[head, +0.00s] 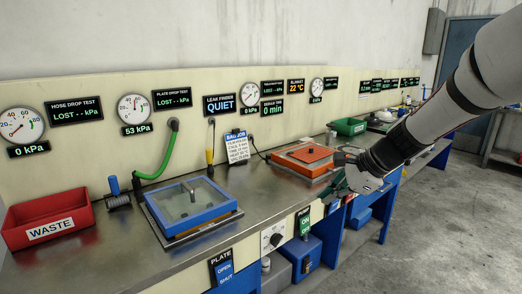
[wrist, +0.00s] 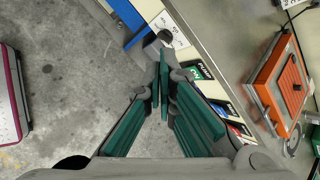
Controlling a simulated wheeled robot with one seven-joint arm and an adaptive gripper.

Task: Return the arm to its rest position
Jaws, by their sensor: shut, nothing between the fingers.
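My arm comes in from the upper right of the head view and reaches down and left. My gripper (head: 343,180) is at its end, near the bench's front edge beside the orange-framed plate (head: 304,158). In the wrist view my gripper (wrist: 162,82) has its green-padded fingers together at the tips, with nothing between them. The fingers stand over the bench front and floor, close to a dark knob (wrist: 165,37) on a white dial panel and the PUMP label (wrist: 200,72). I cannot tell whether they touch the panel.
A blue-framed tray (head: 192,208) lies on the steel bench, with a red WASTE bin (head: 48,221) to its left. A green bin (head: 348,127) stands farther back. Gauges and signs line the backboard. Bare concrete floor (head: 440,230) is open at the right.

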